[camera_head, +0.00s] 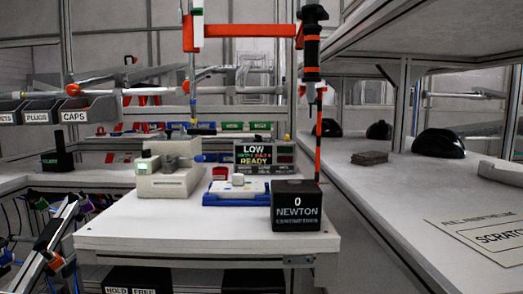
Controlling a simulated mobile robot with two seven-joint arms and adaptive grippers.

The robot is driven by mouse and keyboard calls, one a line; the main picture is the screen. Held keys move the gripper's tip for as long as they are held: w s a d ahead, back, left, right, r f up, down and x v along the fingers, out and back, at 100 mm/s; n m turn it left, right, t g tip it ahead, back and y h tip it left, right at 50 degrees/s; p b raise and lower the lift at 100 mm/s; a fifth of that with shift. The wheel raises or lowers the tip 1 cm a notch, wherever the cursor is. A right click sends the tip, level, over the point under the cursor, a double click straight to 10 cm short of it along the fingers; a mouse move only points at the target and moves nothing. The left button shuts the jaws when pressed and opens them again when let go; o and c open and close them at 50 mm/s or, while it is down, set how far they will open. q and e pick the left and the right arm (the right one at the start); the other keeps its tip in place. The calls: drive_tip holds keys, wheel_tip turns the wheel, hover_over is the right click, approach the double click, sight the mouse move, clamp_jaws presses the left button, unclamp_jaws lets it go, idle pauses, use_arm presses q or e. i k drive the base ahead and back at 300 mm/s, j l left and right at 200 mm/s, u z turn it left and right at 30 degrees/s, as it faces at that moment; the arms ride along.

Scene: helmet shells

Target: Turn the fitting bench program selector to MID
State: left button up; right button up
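The fitting bench (120,232) is a white-topped table in the middle of the head view. A small display (264,155) at its back reads LOW on top and READY lower down. In front of it is a white unit on a blue base (236,198), with a small pale block (238,180) on top. A beige machine (165,184) with a green-lit part stands to its left. I cannot tell which part is the program selector.
A black box (297,212) marked 0 NEWTON stands at the bench's front right. A black and orange tool (312,45) hangs above the back right. A long white shelf (400,190) with dark helmet shells (443,142) runs along the right. Grey bins (75,112) are at the left.

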sight(258, 138)
drive_tip(key=k, duration=0.3)
drive_tip(key=j+z, duration=0.1)
drive_tip(key=j, duration=0.15)
drive_tip(key=i+j+z, duration=0.2)
drive_tip(key=i+j, duration=0.15)
drive_tip(key=i+j+z, duration=0.15)
drive_tip(key=i+j, duration=0.15)
drive_tip(key=j, duration=0.25)
drive_tip(key=j+z, duration=0.3)
drive_tip(key=j, duration=0.3)
drive_tip(key=k+j+z, duration=0.4)
drive_tip(key=z, duration=0.15)
drive_tip(key=u, duration=0.25)
drive_tip(key=i+l+u, duration=0.4)
drive_tip(key=i+l, duration=0.1)
drive_tip(key=l, duration=0.05)
